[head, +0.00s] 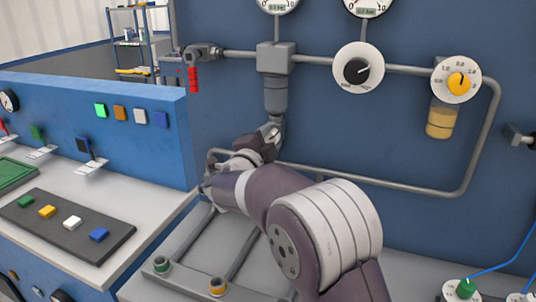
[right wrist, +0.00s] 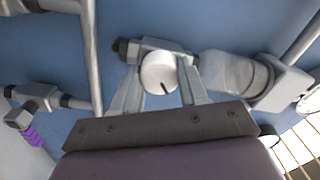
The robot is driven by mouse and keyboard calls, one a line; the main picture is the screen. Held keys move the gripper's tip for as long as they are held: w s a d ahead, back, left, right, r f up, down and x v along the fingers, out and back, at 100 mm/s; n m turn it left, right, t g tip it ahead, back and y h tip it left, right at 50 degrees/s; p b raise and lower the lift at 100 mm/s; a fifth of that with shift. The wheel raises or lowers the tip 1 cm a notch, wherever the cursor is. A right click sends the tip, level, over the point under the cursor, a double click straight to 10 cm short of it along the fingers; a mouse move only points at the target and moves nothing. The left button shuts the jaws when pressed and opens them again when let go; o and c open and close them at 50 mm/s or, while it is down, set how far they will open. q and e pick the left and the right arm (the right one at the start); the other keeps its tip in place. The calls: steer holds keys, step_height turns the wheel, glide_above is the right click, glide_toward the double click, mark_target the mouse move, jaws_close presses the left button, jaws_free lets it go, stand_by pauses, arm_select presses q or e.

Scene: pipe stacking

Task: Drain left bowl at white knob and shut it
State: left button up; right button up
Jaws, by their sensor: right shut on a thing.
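The left bowl (head: 275,97) is a grey cylinder hanging under a grey block (head: 275,57) on the pipe at the back panel. My right gripper (head: 272,130) is just below this bowl. In the right wrist view, the white knob (right wrist: 159,73) sits between the two fingers of the right gripper (right wrist: 158,86), which is shut on it. A dark mark shows on the knob's face. The grey bowl body (right wrist: 228,72) lies to the right of the knob there. In the head view the knob is hidden by the gripper. My left gripper is not in view.
A second bowl with yellow liquid (head: 440,121) hangs at the right under a yellow-knobbed dial (head: 457,80). A red-handled valve (head: 194,78) is on the pipe at the left. A round dial with a black knob (head: 357,70) is between. A lower pipe (head: 370,183) runs along the panel.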

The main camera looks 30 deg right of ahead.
steer(key=shift+f+m+b, duration=0.2)
steer(key=shift+m+b, duration=3.6)
steer(key=o, duration=1.1)
steer(key=shift+r, duration=0.1)
steer(key=shift+c, duration=0.2)
steer(key=v, duration=1.2)
steer(key=shift+s+a, duration=0.2)
steer(key=shift+a, duration=0.1)
